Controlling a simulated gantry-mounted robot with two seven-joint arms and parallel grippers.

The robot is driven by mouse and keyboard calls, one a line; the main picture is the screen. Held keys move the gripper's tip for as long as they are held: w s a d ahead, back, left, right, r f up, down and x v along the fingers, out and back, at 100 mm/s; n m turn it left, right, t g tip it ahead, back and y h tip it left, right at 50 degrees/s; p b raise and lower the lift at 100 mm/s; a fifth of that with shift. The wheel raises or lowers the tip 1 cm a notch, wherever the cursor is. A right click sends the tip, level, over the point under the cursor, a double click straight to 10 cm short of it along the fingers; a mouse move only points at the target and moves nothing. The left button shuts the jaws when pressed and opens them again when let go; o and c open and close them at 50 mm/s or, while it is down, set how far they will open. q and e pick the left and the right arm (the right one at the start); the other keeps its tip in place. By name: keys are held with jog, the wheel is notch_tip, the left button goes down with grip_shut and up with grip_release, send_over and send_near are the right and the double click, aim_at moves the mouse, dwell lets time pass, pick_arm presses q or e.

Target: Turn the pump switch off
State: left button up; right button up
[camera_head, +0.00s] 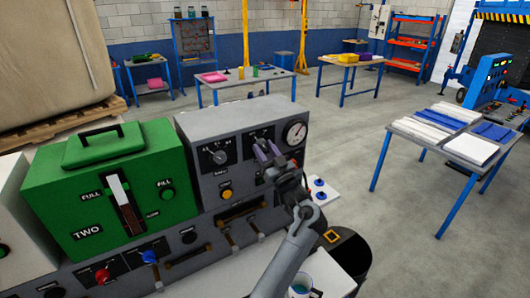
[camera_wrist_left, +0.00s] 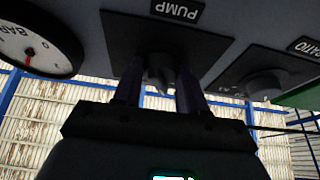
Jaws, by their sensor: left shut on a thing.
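The grey control panel (camera_head: 240,150) faces me, with my left gripper (camera_head: 268,152) at its upper right dials. In the left wrist view, the pump switch (camera_wrist_left: 160,72) is a small dark knob on a black plate under the PUMP label (camera_wrist_left: 177,9). My left gripper's two purple fingers (camera_wrist_left: 158,90) stand on either side of the knob, shut on it. The fingers hide part of the knob, so its exact setting cannot be read. My right gripper is in neither view.
A pressure gauge (camera_head: 295,132) is just right of the gripper, and a ratio dial (camera_head: 218,157) is to its left. A green tank (camera_head: 105,180) stands left of the panel. Handles and knobs line its lower edge.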

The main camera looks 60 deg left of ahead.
pick_arm(q)
jog(key=o, duration=1)
jog(key=shift+o, duration=0.2)
jog(key=shift+d, duration=0.15)
jog(key=b+v, duration=0.1)
jog(key=v, duration=0.9)
jog(key=shift+d+f+b, duration=0.2)
jog(key=shift+b, duration=0.1)
jog(key=shift+f, duration=0.1)
